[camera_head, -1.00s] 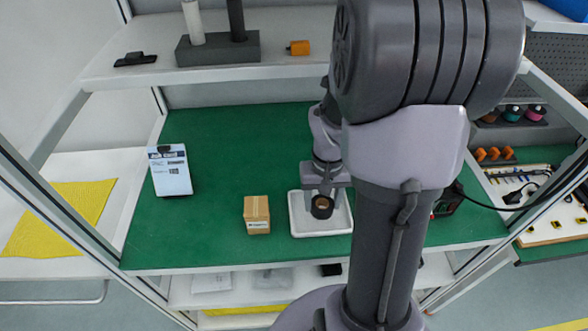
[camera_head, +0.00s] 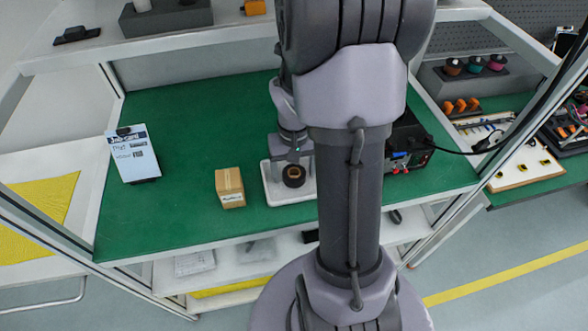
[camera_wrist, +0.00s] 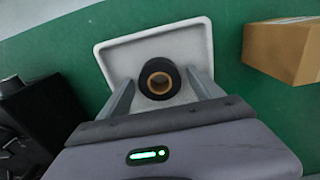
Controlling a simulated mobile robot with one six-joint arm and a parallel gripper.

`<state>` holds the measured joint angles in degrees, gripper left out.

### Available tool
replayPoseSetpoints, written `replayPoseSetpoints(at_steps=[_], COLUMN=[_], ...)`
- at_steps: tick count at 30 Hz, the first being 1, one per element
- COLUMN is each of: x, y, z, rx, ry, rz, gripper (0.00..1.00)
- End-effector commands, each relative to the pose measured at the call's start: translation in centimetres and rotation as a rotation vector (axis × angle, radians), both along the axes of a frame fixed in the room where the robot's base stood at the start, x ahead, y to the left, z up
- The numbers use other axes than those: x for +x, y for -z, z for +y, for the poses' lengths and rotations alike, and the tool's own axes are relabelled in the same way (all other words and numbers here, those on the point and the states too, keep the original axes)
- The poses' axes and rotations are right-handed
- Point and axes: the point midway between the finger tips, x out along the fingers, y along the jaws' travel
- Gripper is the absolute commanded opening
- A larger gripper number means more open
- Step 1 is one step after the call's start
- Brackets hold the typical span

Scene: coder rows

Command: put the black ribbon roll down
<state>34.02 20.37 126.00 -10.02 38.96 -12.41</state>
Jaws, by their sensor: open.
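The black ribbon roll (camera_wrist: 159,80) has a tan core and rests in the white tray (camera_wrist: 119,62) in the wrist view. In the head view the roll (camera_head: 294,176) shows at the tray's middle, and the tray (camera_head: 275,196) lies on the green mat. My gripper (camera_wrist: 159,84) is open, with one finger on each side of the roll and a gap visible at each. In the head view my gripper (camera_head: 294,157) is partly hidden by my arm, just behind the roll.
A cardboard box (camera_head: 229,187) stands left of the tray, and a job card (camera_head: 133,155) further left. A black device (camera_head: 405,145) with a cable stands on the right. A shelf (camera_head: 190,42) runs above the mat. The mat's left middle is clear.

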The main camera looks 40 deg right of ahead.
Motion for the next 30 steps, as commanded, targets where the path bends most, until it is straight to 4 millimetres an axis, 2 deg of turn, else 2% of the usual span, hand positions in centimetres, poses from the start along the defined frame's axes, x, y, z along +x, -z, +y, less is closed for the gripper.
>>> replayPoseSetpoints(at_steps=[2, 5, 12, 15, 18, 24, 26, 29, 30], x=[0.0, 0.0, 0.0, 0.0, 0.0, 0.1, 0.4, 0.5, 0.0], y=[-0.2, -1.8, -8.8, -10.9, -12.0, -12.7, -14.1, -18.6, -20.4], z=[0.0, 0.0, -0.1, 0.0, 0.0, 0.4, 2.0, 8.0, 10.9], rx=[0.0, -0.001, -0.003, -0.002, -0.001, -0.002, -0.011, -0.024, -0.018], ry=[0.0, 0.0, -0.001, 0.001, -0.001, -0.004, -0.013, -0.052, -0.07], rz=[0.0, -0.002, -0.003, -0.003, -0.002, -0.007, -0.041, -0.163, -0.223], gripper=[0.75, 0.75, 0.75, 0.75, 0.75, 0.75, 0.75, 0.75, 0.75])
